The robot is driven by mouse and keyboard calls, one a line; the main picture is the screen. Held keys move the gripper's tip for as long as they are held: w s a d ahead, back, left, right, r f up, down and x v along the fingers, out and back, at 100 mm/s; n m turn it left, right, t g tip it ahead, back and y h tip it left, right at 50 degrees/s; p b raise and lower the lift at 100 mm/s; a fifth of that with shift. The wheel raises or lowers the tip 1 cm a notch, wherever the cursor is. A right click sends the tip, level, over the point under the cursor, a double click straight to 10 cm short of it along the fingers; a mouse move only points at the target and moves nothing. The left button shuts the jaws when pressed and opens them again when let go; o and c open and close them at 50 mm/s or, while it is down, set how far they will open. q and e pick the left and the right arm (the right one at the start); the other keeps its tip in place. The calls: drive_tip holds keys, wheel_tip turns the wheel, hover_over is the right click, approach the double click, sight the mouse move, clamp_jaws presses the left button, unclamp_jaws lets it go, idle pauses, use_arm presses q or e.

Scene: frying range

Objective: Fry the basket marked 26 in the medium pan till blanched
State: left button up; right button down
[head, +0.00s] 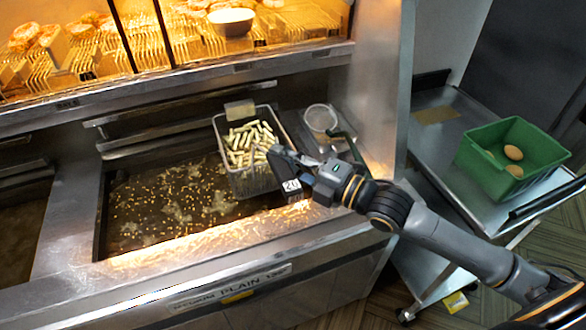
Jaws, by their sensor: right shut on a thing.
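A wire basket (250,184) of pale cut fries (248,140) is at the right end of the frying pan (165,205) in the head view. A dark tag on its handle side (292,186) shows a number that looks like 26. My right gripper (300,178) is shut on the basket's handle at its front right. The pan holds dark oil with floating crumbs and foamy patches. I cannot tell how deep the basket sits in the oil. A label strip (228,288) on the pan's front seems to read "medium". My left gripper is not in view.
A round strainer (320,118) lies on the ledge right of the basket. A green crate (512,150) with several brown eggs stands on a steel cart (440,112) at the right. A lit rack (150,50) of fried food and a white bowl (231,21) are behind.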

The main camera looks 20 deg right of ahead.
wheel_tip(320, 180, down, 17)
drive_tip(key=b, duration=1.2)
drive_tip(key=shift+w+d+r, duration=0.1)
drive_tip(key=shift+w+r, duration=0.05)
drive_tip(key=shift+f+b, duration=0.5)
drive_tip(key=shift+f, duration=0.1)
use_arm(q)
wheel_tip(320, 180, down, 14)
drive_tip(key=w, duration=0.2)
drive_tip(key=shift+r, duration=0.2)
use_arm(e)
drive_tip(key=shift+f, duration=0.2)
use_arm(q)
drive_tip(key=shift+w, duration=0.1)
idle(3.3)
